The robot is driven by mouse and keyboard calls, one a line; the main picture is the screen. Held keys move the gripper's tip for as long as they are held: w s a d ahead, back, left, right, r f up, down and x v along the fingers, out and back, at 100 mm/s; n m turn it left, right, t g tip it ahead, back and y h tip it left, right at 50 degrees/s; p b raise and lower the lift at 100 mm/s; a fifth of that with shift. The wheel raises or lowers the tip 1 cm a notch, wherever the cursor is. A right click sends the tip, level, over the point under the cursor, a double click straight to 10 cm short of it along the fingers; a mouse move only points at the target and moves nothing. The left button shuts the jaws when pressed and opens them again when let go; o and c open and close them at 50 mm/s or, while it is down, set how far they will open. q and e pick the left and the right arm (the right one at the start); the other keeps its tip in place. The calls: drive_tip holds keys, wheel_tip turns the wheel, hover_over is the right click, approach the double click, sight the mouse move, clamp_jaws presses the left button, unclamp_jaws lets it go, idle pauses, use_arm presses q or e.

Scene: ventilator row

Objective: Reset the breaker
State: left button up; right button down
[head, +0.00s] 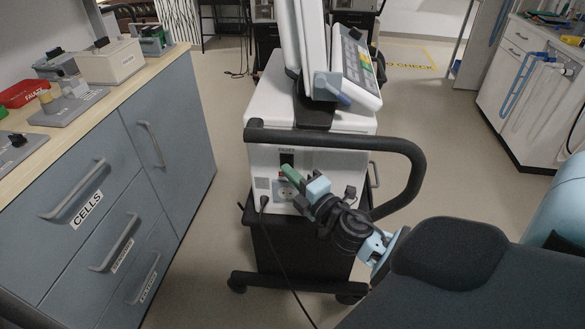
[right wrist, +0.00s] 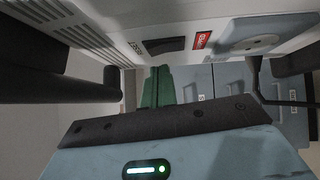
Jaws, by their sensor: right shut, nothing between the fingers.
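The ventilator (head: 350,85) stands on a wheeled cart, its white back panel facing me. A dark breaker switch (head: 287,158) sits on that panel under a small label. In the right wrist view the black breaker rocker (right wrist: 163,45) shows close up, beside lettering and a red label (right wrist: 202,39). My right gripper (head: 290,172), with green fingers, is shut and empty just below the switch, close to the panel. The green fingers also show in the right wrist view (right wrist: 157,87). I cannot tell whether they touch the panel. My left gripper is not in view.
A black push handle (head: 400,150) curves across the panel, above and right of my right gripper. A socket (head: 284,190) and a plugged black cable (head: 264,205) sit low on the panel. A drawer cabinet (head: 120,185) stands left, with floor between.

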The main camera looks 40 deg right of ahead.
drive_tip(key=shift+w+d+r, duration=0.1)
drive_tip(key=shift+w+d, duration=0.4)
drive_tip(key=shift+d, duration=0.05)
drive_tip(key=shift+w+d+r, duration=0.15)
drive_tip(key=shift+r, duration=0.05)
